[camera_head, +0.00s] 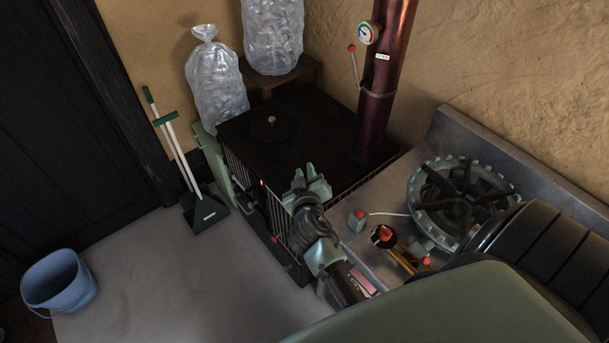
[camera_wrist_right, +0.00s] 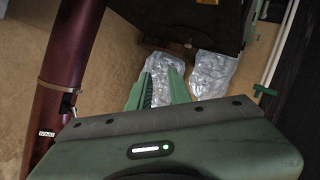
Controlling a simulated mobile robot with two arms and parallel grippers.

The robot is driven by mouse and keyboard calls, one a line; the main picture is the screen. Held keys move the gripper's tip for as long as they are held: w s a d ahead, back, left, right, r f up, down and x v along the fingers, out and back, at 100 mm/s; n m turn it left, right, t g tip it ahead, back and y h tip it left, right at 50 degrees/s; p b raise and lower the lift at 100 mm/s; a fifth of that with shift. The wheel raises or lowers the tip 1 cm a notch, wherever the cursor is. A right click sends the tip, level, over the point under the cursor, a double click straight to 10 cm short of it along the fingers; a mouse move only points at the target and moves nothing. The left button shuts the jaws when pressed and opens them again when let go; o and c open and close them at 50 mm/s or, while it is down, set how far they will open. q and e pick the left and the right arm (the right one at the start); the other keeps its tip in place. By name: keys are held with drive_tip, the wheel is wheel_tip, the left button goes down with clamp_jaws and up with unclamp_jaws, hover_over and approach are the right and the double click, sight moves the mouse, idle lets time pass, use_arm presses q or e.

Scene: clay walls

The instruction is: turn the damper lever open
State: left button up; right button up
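The damper lever (camera_head: 355,68) is a thin rod with a red knob on the dark red stovepipe (camera_head: 388,75). It points up, tilted slightly left, and its foot is near a collar on the pipe. A small white label (camera_head: 382,56) sits on the pipe to the right of the lever; its text is too small to read surely. My right gripper (camera_head: 309,183) is open and empty, in front of the stove top and well below and left of the lever. Its parted green fingers (camera_wrist_right: 162,88) show in the right wrist view, with the pipe to their left. My left gripper is not in view.
The black stove (camera_head: 310,125) has a round lid. A gauge (camera_head: 368,33) sits on the pipe above the lever. A gas burner (camera_head: 460,200) stands on the metal counter at right. Clear bags (camera_head: 216,85), a broom and dustpan (camera_head: 204,212), and a blue bucket (camera_head: 60,282) are at left.

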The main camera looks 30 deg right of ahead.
drive_tip(key=shift+f, duration=0.1)
clamp_jaws()
drive_tip(key=w+d+r+n+g+h+b, duration=0.1)
drive_tip(key=w+d+r+n+h, duration=0.2)
drive_tip(key=r, duration=0.4)
drive_tip(key=w+d+r+n+g+h+b, duration=0.1)
drive_tip(key=w+d+r+n, duration=0.25)
drive_tip(key=r, duration=0.35)
drive_tip(key=w+d+r+n+g+h+b, duration=0.1)
drive_tip(key=w+d+r+n+g+b, duration=0.15)
drive_tip(key=d+r+n, duration=0.3)
drive_tip(key=w+d+p, duration=0.2)
drive_tip(key=d+p, duration=0.3)
drive_tip(key=d, duration=0.3)
drive_tip(key=shift+w+d+r+m+t, duration=0.15)
drive_tip(key=shift+w+r+m+t, duration=0.1)
drive_tip(key=shift+r+m+t, duration=0.15)
